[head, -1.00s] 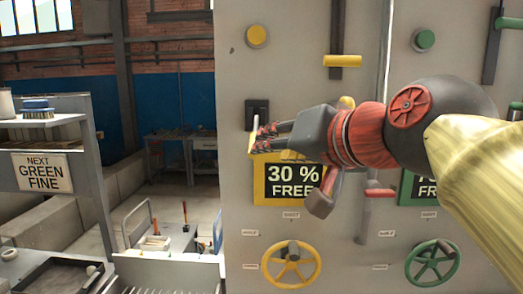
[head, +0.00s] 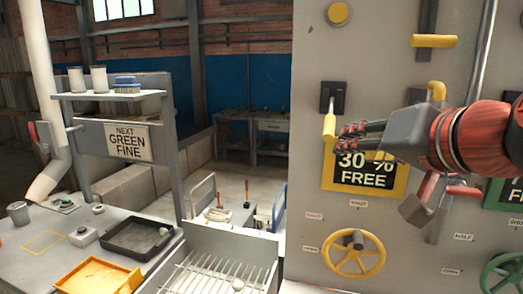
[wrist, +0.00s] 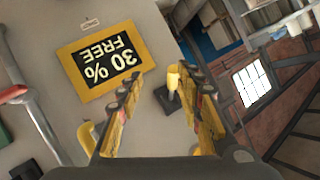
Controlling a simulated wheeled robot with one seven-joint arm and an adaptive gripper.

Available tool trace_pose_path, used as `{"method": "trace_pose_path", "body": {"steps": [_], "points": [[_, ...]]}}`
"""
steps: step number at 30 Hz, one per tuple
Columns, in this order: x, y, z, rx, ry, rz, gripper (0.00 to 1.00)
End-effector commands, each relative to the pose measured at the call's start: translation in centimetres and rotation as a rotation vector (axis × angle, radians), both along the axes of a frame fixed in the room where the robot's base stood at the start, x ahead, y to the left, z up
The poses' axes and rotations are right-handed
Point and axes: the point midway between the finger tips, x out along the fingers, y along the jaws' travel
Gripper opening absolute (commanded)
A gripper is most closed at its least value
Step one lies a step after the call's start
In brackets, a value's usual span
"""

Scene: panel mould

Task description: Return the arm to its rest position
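My arm reaches in from the right in the head view, with its red wrist and dark gripper (head: 350,138) in front of the grey panel (head: 310,205). The gripper is open. In the wrist view its two yellow-lined fingers (wrist: 160,115) stand apart, with no object held between them. A small yellow lever handle (head: 329,127) on a black plate (head: 333,97) is just left of the fingertips in the head view. That handle also shows beyond the gap between the fingers in the wrist view (wrist: 172,78). I cannot tell the exact distance between them.
The panel carries a yellow "30 % FREE" sign (head: 365,180), a yellow handwheel (head: 353,254), a red-handled lever (head: 428,190) and a yellow slider handle (head: 433,41). At left a bench holds a black tray (head: 137,237) and an orange tray (head: 98,277).

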Motion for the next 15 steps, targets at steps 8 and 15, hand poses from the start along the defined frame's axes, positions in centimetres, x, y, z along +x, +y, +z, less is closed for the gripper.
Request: {"method": "trace_pose_path", "body": {"steps": [8, 15], "points": [[-2.5, -1.4, -17.3, -0.143, 0.319, 0.013, 0.36], [-8.6, -0.7, -31.9, -0.295, 0.586, 0.109, 0.36]]}}
